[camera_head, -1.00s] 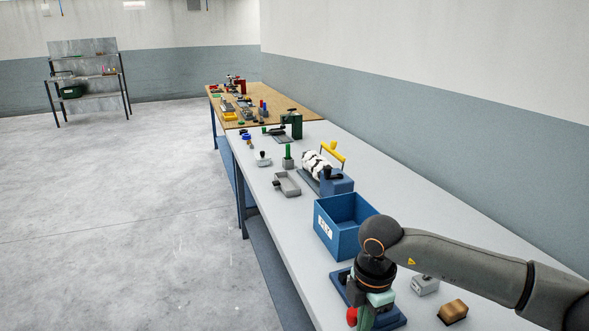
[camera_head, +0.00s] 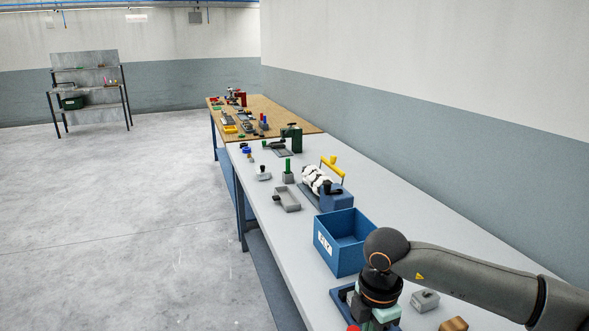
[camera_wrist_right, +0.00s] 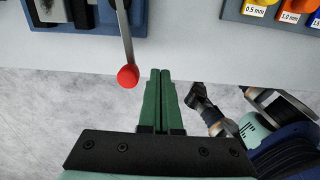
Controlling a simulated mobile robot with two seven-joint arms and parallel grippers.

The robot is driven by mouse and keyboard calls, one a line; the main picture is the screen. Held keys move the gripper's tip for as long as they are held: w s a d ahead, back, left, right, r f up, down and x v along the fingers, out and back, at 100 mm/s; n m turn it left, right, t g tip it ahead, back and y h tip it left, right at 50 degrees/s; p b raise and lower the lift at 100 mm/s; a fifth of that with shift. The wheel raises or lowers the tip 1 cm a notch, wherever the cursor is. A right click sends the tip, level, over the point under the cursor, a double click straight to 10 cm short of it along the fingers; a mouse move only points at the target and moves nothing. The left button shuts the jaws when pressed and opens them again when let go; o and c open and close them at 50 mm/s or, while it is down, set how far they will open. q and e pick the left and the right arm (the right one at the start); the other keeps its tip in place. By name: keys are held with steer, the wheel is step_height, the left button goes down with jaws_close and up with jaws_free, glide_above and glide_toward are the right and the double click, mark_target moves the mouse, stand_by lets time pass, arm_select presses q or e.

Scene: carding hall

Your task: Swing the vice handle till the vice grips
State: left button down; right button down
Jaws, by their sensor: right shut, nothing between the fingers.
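The vice is a dark blue base (camera_head: 341,296) at the near end of the grey bench, mostly hidden under my right wrist in the head view. In the wrist view its blue body (camera_wrist_right: 75,18) is at upper left. Its handle, a thin metal rod with a red ball end (camera_wrist_right: 127,77), reaches down to the bench's front edge. The red ball also shows at the bottom of the head view (camera_head: 352,328). My right gripper (camera_wrist_right: 160,73) has its green fingers shut and empty, just right of the red ball with a small gap. My left gripper is out of view.
A blue bin (camera_head: 340,258) stands beyond the vice. A grey block (camera_head: 425,301) and a brown block (camera_head: 453,324) lie to its right. A tray of labelled coloured pieces (camera_wrist_right: 268,20) is at upper right in the wrist view. Bare bench lies between.

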step_height(320, 180, up, 5)
steer(key=shift+f+p, duration=0.1)
steer(key=shift+p, duration=1.15)
